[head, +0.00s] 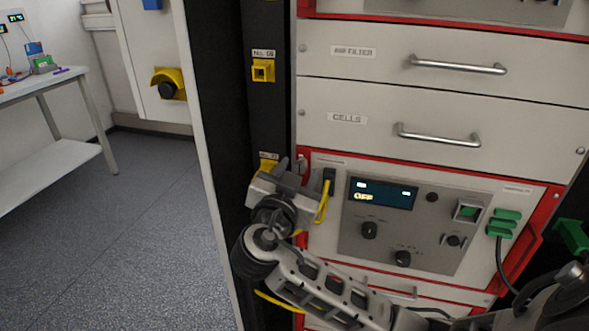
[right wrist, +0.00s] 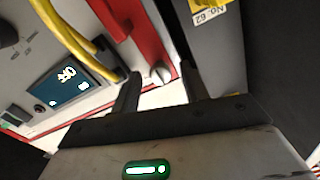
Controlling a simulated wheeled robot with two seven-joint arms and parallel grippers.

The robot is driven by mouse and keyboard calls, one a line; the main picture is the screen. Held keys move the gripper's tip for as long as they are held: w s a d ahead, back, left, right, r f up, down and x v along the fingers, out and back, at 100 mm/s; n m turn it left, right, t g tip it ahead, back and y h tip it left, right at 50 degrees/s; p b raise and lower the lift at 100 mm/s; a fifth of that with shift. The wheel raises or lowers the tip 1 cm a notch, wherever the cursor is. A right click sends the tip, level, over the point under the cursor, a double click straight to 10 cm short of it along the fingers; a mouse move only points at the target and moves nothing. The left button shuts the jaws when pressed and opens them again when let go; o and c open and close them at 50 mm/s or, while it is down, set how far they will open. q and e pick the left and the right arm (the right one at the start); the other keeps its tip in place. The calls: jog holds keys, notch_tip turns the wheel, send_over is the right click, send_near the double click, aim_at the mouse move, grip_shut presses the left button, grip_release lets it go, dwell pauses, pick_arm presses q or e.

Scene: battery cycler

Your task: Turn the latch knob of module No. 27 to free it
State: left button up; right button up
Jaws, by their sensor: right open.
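The module (head: 480,240) with the lit OFF display is a grey-and-white panel in a red frame. In the head view the knob is at the panel's upper left corner, close to my fingers. My right gripper (head: 292,168) is open and empty there. In the right wrist view its two fingers (right wrist: 160,88) stand either side of the knob's position, and I cannot tell whether they touch it. My left gripper is not in view.
A yellow cable (head: 323,203) runs from a black plug right beside my right gripper. Green plugs (head: 503,222) with a black cable sit at the panel's right. Drawers with metal handles (head: 438,135) are above. Open floor (head: 110,220) and a white table (head: 60,80) lie to the left.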

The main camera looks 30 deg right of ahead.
grip_shut()
